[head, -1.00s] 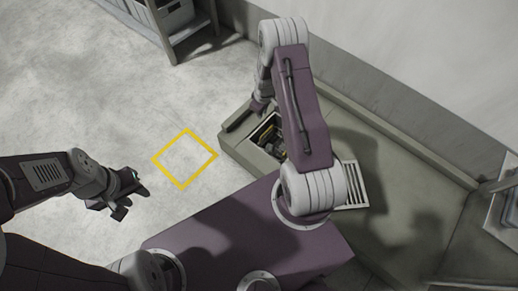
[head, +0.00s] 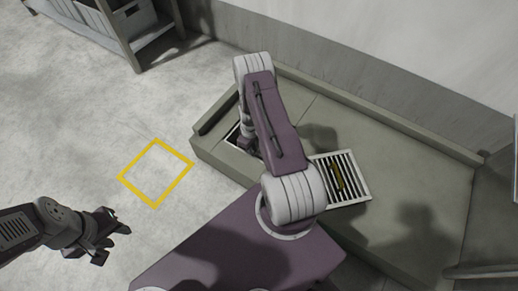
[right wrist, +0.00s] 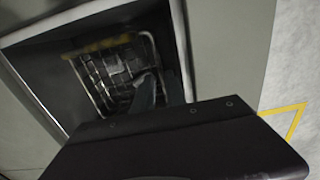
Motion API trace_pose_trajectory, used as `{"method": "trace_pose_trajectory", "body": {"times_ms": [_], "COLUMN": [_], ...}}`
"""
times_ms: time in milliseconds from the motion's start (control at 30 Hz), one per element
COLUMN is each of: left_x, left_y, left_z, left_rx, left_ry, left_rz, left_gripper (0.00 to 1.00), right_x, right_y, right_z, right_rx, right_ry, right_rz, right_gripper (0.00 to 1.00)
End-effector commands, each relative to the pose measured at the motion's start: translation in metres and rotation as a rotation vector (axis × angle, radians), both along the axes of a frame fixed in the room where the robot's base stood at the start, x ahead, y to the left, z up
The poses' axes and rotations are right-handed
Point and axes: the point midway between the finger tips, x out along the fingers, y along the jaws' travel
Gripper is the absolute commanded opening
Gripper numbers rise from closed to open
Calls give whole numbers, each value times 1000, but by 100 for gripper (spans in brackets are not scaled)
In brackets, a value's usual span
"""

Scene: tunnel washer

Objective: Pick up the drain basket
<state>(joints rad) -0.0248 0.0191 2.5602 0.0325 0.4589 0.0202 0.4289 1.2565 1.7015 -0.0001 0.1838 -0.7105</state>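The drain basket (right wrist: 105,80) shows in the right wrist view as a wire-mesh basket with a yellow bar on its rim. It sits inside a dark square pit in the grey-green platform. My right gripper (right wrist: 158,82) reaches into the pit, with its fingers over the right part of the mesh and apart from the yellow bar. The gap between the fingers and any contact are unclear. In the head view my right gripper (head: 246,142) is at the pit opening, and my arm hides most of the basket. My left gripper (head: 118,238) is open and empty over the floor.
A slotted grate (head: 352,190) with a dark yellow bar on it lies on the platform (head: 405,190), right of my right arm. A yellow square outline (head: 155,205) marks clear floor. A rack (head: 145,50) stands at the back left. A raised kerb edges the platform.

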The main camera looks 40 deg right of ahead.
Motion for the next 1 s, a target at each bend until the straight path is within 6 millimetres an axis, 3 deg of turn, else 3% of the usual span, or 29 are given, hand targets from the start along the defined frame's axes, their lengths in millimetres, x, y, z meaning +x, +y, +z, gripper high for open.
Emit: {"method": "trace_pose_trajectory", "body": {"times_ms": [333,567,633,1000], "left_x": [0,0,0,0], "left_y": [0,0,0,0], "left_z": [-54,-50,-50,-50], "left_rx": [0,0,0,0], "left_ry": [0,0,0,0], "left_rz": [0,0,0,0], "left_gripper": [36,36,36,36], "right_x": [7,8,8,7], "right_y": [2,2,2,2], "right_z": [-52,-49,-49,-49], "right_rx": [0,0,0,0], "right_ry": [0,0,0,0], "right_rz": [0,0,0,0], "right_gripper": [16,16,0,0]}}
